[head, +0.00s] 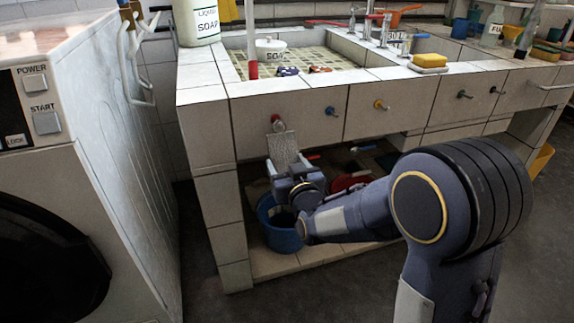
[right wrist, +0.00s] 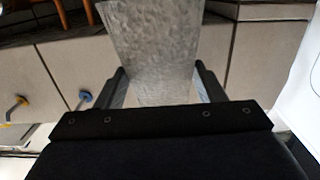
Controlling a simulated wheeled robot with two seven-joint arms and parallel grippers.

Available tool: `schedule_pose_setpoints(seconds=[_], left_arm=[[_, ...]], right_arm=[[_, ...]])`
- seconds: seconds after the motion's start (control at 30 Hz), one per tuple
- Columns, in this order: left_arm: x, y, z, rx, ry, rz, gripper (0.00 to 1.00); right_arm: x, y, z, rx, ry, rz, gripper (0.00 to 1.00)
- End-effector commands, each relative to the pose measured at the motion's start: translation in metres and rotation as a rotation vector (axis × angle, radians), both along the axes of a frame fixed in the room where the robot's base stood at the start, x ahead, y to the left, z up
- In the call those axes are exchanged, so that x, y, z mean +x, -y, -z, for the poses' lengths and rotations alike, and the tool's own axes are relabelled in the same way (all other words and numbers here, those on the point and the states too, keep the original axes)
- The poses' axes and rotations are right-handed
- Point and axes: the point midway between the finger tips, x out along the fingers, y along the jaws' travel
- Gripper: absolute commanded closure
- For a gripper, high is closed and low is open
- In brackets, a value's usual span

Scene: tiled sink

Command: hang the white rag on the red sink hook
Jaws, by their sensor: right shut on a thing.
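The white rag (head: 284,148) looks grey-white and hangs flat in front of the sink's tiled face. My right gripper (head: 288,170) is shut on its lower part from below. The red sink hook (head: 277,120) is on the tiled front, right at the rag's upper edge; I cannot tell whether the rag is looped on it or just below it. In the right wrist view the rag (right wrist: 155,45) stretches away between the two fingers (right wrist: 162,82), and the red hook is hidden there. My left gripper is not in view.
A blue hook (head: 331,111) and a yellow hook (head: 380,105) sit to the right on the same front. A blue bucket (head: 283,238) stands under the sink, below my gripper. The washing machine (head: 110,130) stands at the left, with a floor gap between.

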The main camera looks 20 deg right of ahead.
Motion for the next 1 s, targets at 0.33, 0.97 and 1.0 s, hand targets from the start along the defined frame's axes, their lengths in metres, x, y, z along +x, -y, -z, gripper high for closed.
schedule_pose_setpoints(seconds=[0.33, 0.97, 1.0], left_arm=[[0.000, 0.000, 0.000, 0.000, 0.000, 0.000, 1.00], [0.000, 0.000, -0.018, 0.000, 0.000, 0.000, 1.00], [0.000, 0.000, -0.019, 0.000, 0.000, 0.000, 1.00]], right_arm=[[0.000, 0.000, 0.000, 0.000, 0.000, 0.000, 0.12], [-0.063, 0.002, -0.003, 0.002, -0.002, -0.001, 0.12], [-0.068, 0.002, -0.004, 0.002, -0.001, 0.000, 0.12]])
